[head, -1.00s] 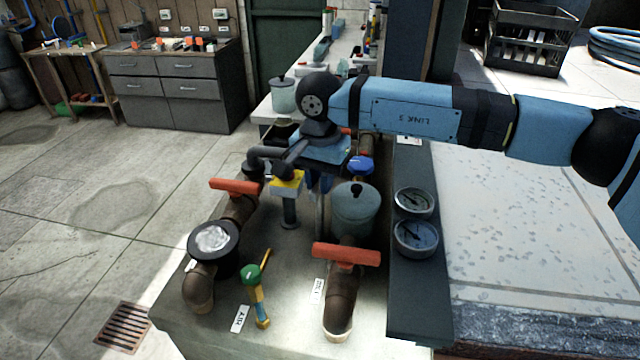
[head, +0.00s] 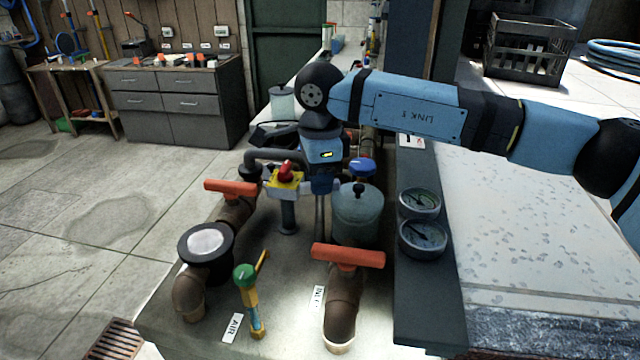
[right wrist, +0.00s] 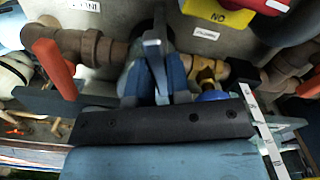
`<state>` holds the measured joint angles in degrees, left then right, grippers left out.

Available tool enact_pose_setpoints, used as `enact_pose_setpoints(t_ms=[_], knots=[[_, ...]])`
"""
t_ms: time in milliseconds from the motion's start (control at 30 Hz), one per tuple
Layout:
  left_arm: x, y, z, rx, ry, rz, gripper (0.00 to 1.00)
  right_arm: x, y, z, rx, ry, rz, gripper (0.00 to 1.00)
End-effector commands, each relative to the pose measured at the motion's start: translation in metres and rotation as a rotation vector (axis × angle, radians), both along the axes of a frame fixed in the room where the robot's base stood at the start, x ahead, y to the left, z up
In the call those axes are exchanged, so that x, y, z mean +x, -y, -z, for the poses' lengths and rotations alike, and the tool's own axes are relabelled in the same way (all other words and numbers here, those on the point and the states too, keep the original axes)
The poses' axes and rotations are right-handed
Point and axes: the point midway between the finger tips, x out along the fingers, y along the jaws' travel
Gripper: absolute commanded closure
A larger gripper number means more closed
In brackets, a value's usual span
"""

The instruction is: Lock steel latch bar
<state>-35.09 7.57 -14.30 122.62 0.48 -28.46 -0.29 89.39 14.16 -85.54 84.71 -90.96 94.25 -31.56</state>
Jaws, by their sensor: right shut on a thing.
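In the right wrist view a grey steel bar (right wrist: 153,48) runs between the blue fingers of my right gripper (right wrist: 157,78), and they are shut on it. It looks like the latch bar; its far end and mount are hard to make out. In the head view my right gripper (head: 321,186) points down among the pipes, right of the yellow box with a red button (head: 287,178) and left of the blue knob (head: 361,167). The bar cannot be made out clearly there, as my wrist covers that spot. My left gripper is in neither current view.
Brown pipes with red handles (head: 231,187) (head: 348,256) flank the spot. A grey-green canister (head: 357,222) stands close on the right, with two gauges (head: 422,238) beyond. A green-topped valve (head: 246,275) stands in front. The floor at left is open.

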Motion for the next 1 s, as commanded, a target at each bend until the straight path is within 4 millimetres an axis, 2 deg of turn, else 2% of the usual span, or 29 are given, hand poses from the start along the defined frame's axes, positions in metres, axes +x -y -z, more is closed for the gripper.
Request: enact_pose_setpoints(t_ms=[200,500,1000], knots=[[-0.0007,0.0011,0.0069,-0.002,0.0,0.003,0.57,0.0001,-0.0003,0.0006,0.001,0.001,0.18,1.0],[0.0007,0.0026,0.0022,-0.013,0.013,0.004,0.57,0.0003,-0.0003,-0.0002,0.001,0.002,0.351,1.0],[0.0003,0.003,0.0038,-0.014,0.013,0.005,0.57,0.0004,-0.0001,-0.001,0.0,0.002,0.424,1.0]])
